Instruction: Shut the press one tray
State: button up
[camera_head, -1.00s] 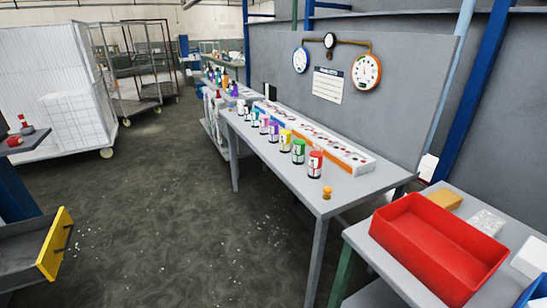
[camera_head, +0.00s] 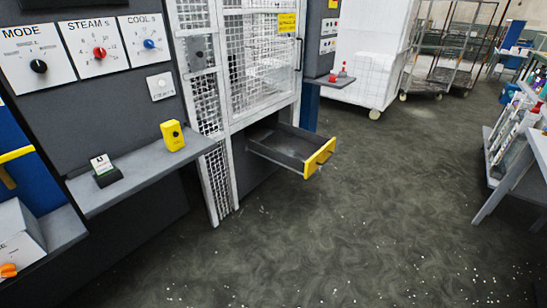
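A grey tray (camera_head: 285,146) with a yellow front (camera_head: 320,157) is pulled out of the lower part of a caged press (camera_head: 262,62). It sticks out to the right over the floor, and its inside looks empty. I cannot read a label that tells which press this is. My gripper is not in view.
A control panel (camera_head: 104,92) with MODE, STEAM and COOL dials stands at the left. A grey shelf (camera_head: 136,178) below it holds a yellow device (camera_head: 172,135) and a small card stand (camera_head: 105,170). Open speckled floor (camera_head: 350,235) lies in front of the tray. A workbench (camera_head: 512,180) stands at the right.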

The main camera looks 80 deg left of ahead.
aim_at(302, 152)
jog(key=u, duration=2.5)
jog(key=i, duration=3.1)
jog(key=z, duration=0.2)
